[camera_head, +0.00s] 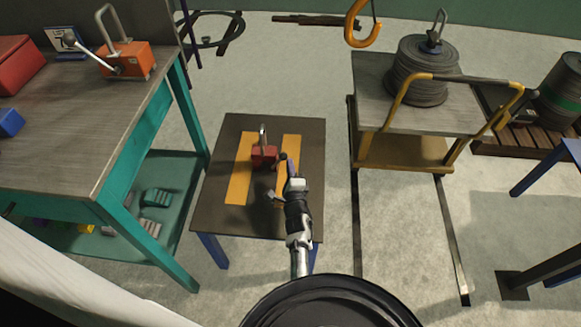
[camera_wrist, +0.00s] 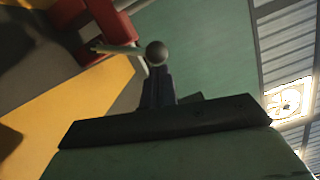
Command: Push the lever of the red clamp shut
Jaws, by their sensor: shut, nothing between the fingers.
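The red clamp (camera_head: 264,157) sits on the small dark table, with an upright metal loop on top. In the wrist view its red body (camera_wrist: 108,22) is at the upper left. Its lever (camera_wrist: 115,48) sticks out sideways towards the right and ends in a dark ball knob (camera_wrist: 156,53), also visible in the head view (camera_head: 283,156). My gripper (camera_head: 292,174) is just right of the clamp, low over the table. Its shut, empty fingers (camera_wrist: 158,86) appear right at the knob; I cannot tell whether they touch it.
The small table (camera_head: 226,217) has yellow stripes (camera_head: 240,180). A teal-framed workbench (camera_head: 150,125) stands at the left with an orange lever block (camera_head: 127,60). A yellow cart (camera_head: 402,150) carrying a coil (camera_head: 422,72) stands at the right. An orange hook (camera_head: 360,25) hangs at the back.

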